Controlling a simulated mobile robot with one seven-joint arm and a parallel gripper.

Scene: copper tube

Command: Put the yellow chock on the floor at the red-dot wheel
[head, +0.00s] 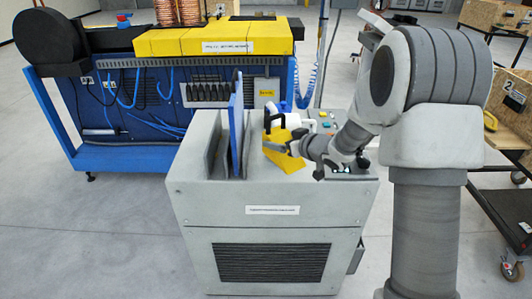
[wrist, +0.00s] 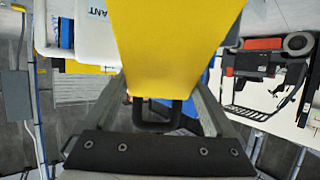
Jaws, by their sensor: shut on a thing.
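The yellow chock (head: 284,162) is in my gripper (head: 291,147), held at the top of the grey cabinet. In the wrist view the chock (wrist: 168,45) fills the upper middle, with a black handle (wrist: 158,116) at its near end. My gripper's fingers (wrist: 155,105) stand on both sides of that handle. I cannot tell whether the chock touches the cabinet top. A black cart (head: 492,195) stands at the right with casters on the floor. Its front caster (head: 508,271) has a reddish centre, but I cannot clearly make out a red dot.
The grey cabinet (head: 270,215) stands in front of me, with a blue panel (head: 236,130) upright in its top. A blue workbench (head: 120,145) with copper coils is behind left. Grey floor (head: 90,245) is clear at the left.

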